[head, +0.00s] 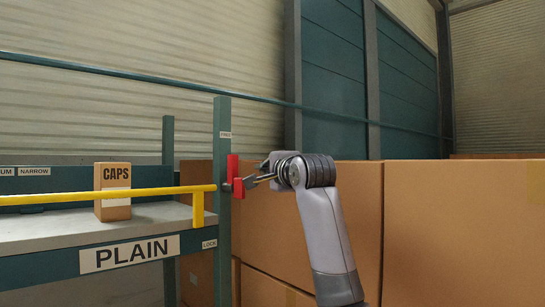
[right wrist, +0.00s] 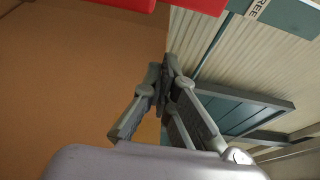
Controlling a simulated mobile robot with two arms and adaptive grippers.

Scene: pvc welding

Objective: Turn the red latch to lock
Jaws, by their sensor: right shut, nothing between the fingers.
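The red latch (head: 233,168) is on the teal post (head: 222,115) at the end of the yellow bar (head: 110,195). Its long part stands upright, toward the upper "FREE" label (head: 225,135); a "LOCK" label (head: 209,244) is lower down. My right gripper (head: 252,182) comes from the right, its fingers shut and empty, close beside the latch's lower red part. I cannot tell whether they touch. In the right wrist view the shut fingertips (right wrist: 166,70) are below the red latch (right wrist: 115,5), which is cut off at the top edge. My left gripper is not in view.
A "CAPS" box (head: 113,205) stands on the grey shelf (head: 40,239) behind the yellow bar. A "PLAIN" sign (head: 130,253) is on the shelf front. Large brown boxes (head: 465,230) fill the area behind and right of my right arm.

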